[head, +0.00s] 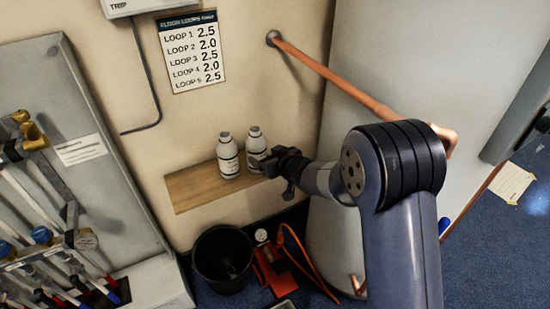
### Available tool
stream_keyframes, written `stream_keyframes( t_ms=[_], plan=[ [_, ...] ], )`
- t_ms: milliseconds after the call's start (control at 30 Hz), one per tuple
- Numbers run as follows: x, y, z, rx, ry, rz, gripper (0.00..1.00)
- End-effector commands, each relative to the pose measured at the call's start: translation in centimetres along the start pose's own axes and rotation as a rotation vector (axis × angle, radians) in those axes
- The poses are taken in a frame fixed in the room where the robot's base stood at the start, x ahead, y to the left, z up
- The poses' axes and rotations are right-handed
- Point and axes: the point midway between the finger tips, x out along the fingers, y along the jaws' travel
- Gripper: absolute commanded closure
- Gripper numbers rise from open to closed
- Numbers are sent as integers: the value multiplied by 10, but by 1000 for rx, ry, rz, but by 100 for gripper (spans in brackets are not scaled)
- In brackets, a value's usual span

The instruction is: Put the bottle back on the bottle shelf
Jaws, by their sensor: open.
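Two white bottles with dark bands stand upright on a wooden shelf (195,187) on the beige wall. The left bottle (228,156) is in full view. The right bottle (256,140) is partly covered low down by my gripper (262,172). My gripper is open, at the right part of the shelf, close to the right bottle. I cannot tell whether its fingers touch that bottle. My arm reaches in from the lower right and hides the right end of the shelf.
A copper pipe (335,75) slopes across above my arm, in front of a large pale panel (365,45). A manifold cabinet (75,85) stands at left. A black bucket (222,262) and a red tool (272,272) with an orange hose are on the floor below. The shelf's left part is bare.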

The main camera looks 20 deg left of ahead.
Motion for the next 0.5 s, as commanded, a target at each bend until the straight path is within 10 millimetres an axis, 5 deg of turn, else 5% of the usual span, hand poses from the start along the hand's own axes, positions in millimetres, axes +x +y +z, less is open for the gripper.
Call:
stream_keyframes(
  t_ms=[200,500],
  plan=[
    [-33,0,-1,0,1,0,22],
    [-44,0,0,0,0,0,22]
  ],
)
